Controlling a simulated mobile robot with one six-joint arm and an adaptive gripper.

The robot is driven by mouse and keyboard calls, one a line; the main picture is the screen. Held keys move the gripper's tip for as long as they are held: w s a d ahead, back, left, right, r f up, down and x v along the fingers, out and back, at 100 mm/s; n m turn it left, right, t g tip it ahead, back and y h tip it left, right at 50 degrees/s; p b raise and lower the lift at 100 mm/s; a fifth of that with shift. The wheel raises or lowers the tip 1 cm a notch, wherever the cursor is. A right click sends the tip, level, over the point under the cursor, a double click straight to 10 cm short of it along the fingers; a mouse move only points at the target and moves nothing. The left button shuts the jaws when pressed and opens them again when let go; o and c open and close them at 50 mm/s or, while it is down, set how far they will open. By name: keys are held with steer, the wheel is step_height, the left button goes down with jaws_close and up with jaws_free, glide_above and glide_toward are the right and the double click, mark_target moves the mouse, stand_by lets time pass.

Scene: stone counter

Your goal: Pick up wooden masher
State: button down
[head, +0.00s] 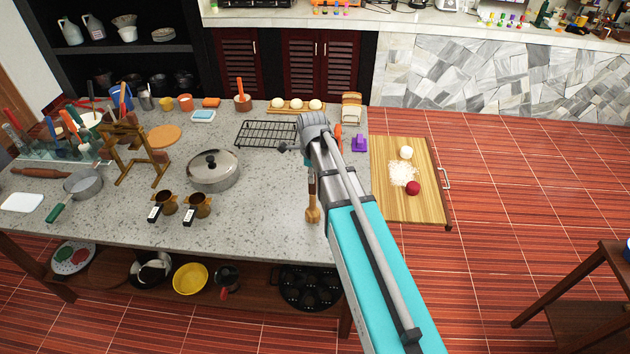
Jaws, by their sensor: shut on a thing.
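The wooden masher (312,212) shows in the head view at the right part of the stone counter, just left of my arm. Its broad brown head is at the bottom and its thin handle runs up towards my arm. My gripper is mostly hidden behind my own arm, near the top of that handle, and is shut on the masher. The fingers and the exact grip cannot be made out. I cannot tell whether the masher's head touches the counter.
A lidded pot (213,170) and two brass pots (198,205) stand left of the masher. A black wire rack (265,134) lies behind. A cutting board (425,205) with white shreds is to the right. Counter (262,215) is clear between pot and masher.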

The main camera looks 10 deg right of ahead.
steer(key=shift+r+p, duration=1.4)
steer(key=shift+r, duration=0.1)
steer(key=s+d+r+p, duration=0.1)
steer(key=s+r+p, duration=0.9)
steer(key=s, duration=0.4)
steer(key=shift+f, duration=0.2)
